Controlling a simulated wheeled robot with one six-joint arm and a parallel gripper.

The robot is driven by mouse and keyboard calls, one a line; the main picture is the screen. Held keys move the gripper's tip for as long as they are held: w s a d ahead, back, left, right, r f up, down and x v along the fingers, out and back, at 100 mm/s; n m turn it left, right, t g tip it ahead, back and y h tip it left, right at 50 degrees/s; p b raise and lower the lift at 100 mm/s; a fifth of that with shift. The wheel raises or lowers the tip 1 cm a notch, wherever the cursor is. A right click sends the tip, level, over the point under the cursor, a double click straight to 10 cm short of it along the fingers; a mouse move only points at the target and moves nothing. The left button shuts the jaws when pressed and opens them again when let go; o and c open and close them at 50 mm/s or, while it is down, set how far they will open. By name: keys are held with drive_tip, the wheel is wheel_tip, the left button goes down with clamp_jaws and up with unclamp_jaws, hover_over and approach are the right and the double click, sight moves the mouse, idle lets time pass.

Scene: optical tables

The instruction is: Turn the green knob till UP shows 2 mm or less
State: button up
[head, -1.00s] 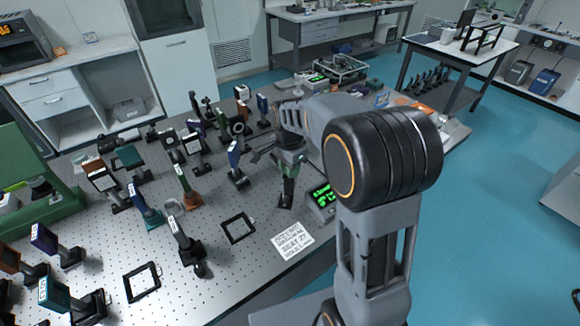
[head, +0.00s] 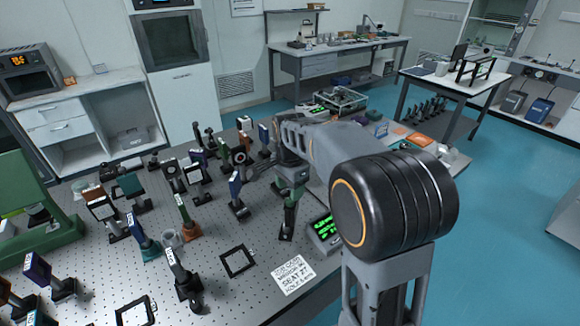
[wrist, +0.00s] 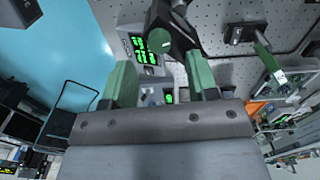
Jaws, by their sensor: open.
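The green knob (wrist: 159,41) shows in the wrist view as a round green face on a dark mount. My gripper (wrist: 160,66) is open, its two green-padded fingers apart to the left and right of the knob's line. The knob lies just beyond the fingertips, and I cannot tell whether it is between them. In the head view my gripper (head: 290,178) points down over a dark and green post (head: 289,218); the knob cannot be made out there. A readout box with green digits (head: 324,229) stands right of the post. It also shows in the wrist view (wrist: 144,49); its values are too small to read.
The perforated optical table (head: 222,292) holds several mounted optics left of my gripper. A black square frame (head: 238,261) and a printed card (head: 293,274) lie near its front edge. Blue floor (head: 500,240) is open to the right.

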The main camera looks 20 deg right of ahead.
wheel_tip(320, 180, up, 9)
drive_tip(key=shift+r, duration=0.2)
idle(0.5)
drive_tip(key=s+f+n+t, duration=0.2)
drive_tip(key=s+f+n, duration=0.2)
drive_tip(key=s+n, duration=0.2)
drive_tip(key=s+f+n+t, duration=0.2)
drive_tip(key=s+n, duration=0.5)
drive_tip(key=s, duration=0.4)
drive_tip(key=shift+s+f+n, duration=0.15)
drive_tip(key=shift+f+n, duration=0.15)
drive_tip(key=shift+f, duration=0.6)
drive_tip(key=shift+d, duration=0.1)
idle(0.8)
